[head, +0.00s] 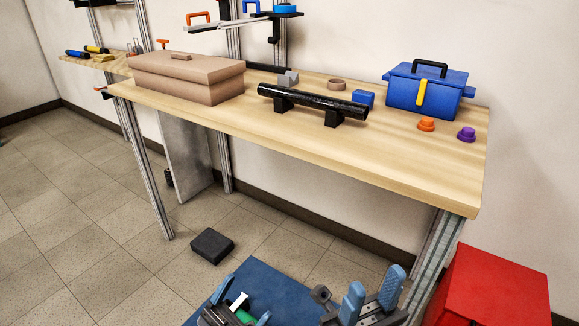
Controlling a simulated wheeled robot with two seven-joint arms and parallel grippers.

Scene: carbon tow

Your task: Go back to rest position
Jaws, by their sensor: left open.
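My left gripper (243,304) is at the bottom edge of the head view, low in front of the table and well apart from it. Its blue fingertips are spread. A small white piece and a green piece show between or below them; I cannot tell what they belong to. My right gripper (373,293) is to its right, also low in front of the table. Its two blue fingers point up with a gap between them, and I see nothing held there. Most of both arms is out of view.
The wooden table (420,175) carries a brown box (188,80), a black tube (312,101) on two black supports, a blue toolbox (425,90) and small parts. A red box (497,288) stands at the lower right. A dark block (211,243) lies on the floor.

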